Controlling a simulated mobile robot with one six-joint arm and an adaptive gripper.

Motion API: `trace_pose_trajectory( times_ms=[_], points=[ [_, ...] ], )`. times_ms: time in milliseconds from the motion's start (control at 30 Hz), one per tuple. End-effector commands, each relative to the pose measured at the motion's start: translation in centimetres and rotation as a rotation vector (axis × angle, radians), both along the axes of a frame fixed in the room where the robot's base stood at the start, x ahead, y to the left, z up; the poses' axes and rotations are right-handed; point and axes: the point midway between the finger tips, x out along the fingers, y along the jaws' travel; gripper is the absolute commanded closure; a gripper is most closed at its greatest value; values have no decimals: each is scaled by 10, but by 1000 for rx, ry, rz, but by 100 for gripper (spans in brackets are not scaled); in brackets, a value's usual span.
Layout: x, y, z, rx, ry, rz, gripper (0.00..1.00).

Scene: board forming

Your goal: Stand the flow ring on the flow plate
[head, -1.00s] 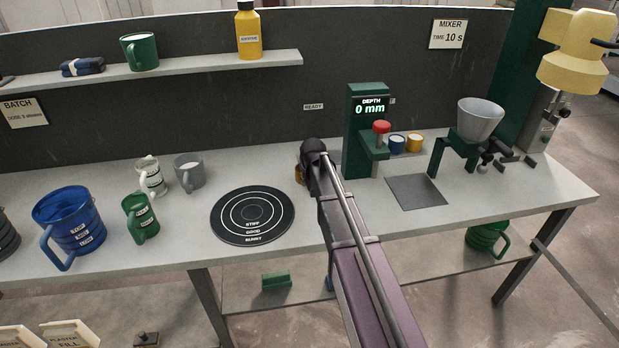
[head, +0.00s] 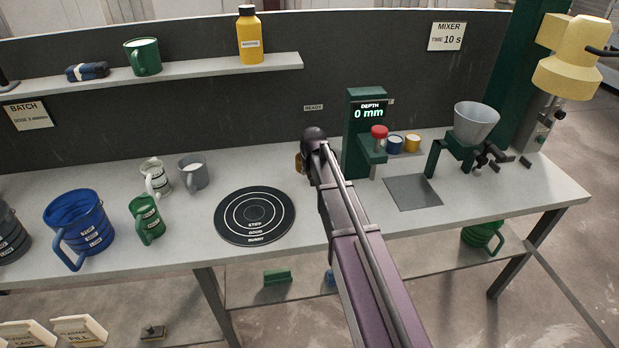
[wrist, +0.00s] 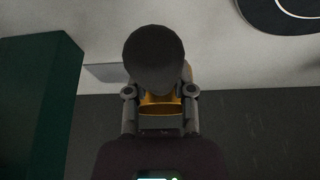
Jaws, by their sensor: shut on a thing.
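The flow plate (head: 232,231) is a black disc with white rings marked STIFF, GOOD and RUNNY. It lies on the bench left of my arm, with nothing on it. Part of it shows at the top right of the wrist view (wrist: 262,16). My gripper (wrist: 160,103) is shut on an orange-yellow thing (wrist: 160,117), apparently the flow ring. A dark round shape covers much of it, so its full form is hidden. In the head view, only a small orange edge (head: 299,163) shows beside my dark wrist, right of the plate and towards the back.
A green depth stand (head: 362,120) with a red knob stands close right of my gripper. A grey square plate (head: 413,193) and a mixer funnel (head: 476,122) lie beyond. A grey mug (head: 193,172), green jug (head: 146,219) and blue bucket (head: 78,228) stand left of the plate.

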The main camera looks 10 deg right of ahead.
Motion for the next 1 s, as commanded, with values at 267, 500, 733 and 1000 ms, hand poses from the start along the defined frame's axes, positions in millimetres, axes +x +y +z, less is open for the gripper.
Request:
trace_pose_trajectory(
  times_ms=[267,500,733,1000],
  points=[
    [0,0,18,0,-1,0,100],
    [0,0,21,0,-1,0,100],
    [0,0,21,0,-1,-1,77],
    [0,-1,21,0,-1,-1,100]
  ],
)
